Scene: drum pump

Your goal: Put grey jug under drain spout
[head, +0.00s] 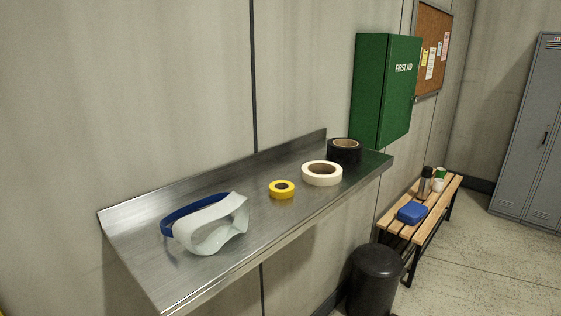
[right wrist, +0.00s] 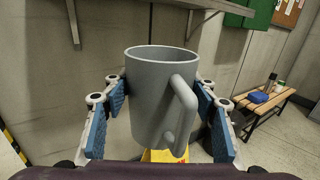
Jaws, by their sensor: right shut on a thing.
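The grey jug (right wrist: 150,95) shows in the right wrist view, upright, with its handle toward the camera and to the right. My right gripper (right wrist: 160,110) is shut on the jug, with a blue-padded finger on each side of it. The jug hides what lies directly behind it. The drain spout is in neither view. My left gripper is not in view, and the head view shows neither gripper nor the jug.
A green first aid cabinet (head: 385,90), black bin (head: 374,280) and wooden bench (head: 448,190) stand right. A yellow object (right wrist: 163,156) is below the jug.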

